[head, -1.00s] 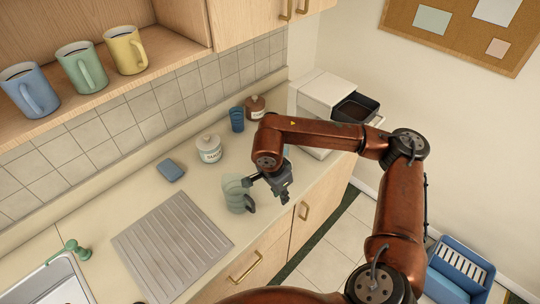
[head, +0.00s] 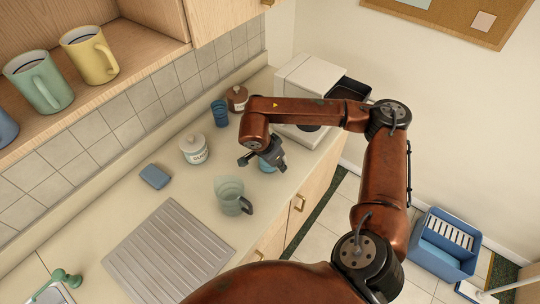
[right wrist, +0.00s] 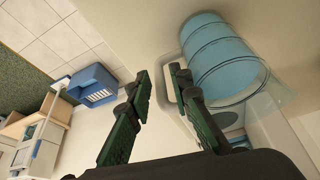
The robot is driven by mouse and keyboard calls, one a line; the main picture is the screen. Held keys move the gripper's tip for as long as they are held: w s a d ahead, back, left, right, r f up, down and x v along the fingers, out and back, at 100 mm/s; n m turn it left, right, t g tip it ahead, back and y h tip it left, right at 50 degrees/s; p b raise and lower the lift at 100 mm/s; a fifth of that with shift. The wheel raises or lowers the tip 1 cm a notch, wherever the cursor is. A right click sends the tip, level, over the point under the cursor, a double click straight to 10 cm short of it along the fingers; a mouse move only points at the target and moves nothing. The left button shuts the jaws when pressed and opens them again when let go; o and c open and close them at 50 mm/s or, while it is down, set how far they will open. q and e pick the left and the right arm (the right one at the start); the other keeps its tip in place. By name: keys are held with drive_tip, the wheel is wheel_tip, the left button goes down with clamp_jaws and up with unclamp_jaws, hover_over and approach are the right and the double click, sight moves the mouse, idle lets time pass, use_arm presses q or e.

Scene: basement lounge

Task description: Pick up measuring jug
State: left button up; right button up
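My left gripper is not in view.
A blue item (head: 268,165) stands partly hidden behind my right gripper. A lidded white jar (head: 194,150), a blue tumbler (head: 219,113), a brown jar (head: 237,98) and a blue sponge (head: 155,176) are along the counter. The draining board (head: 168,250) lies nearer. Mugs sit on the shelf.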

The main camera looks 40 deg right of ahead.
drive_tip(key=x, duration=0.4)
drive_tip(key=shift+s+d, duration=0.1)
drive_tip(key=shift+d, duration=0.3)
drive_tip(key=shift+d+f, duration=0.15)
drive_tip(key=shift+f, duration=0.3)
drive_tip(key=shift+c, duration=0.5)
clamp_jaws()
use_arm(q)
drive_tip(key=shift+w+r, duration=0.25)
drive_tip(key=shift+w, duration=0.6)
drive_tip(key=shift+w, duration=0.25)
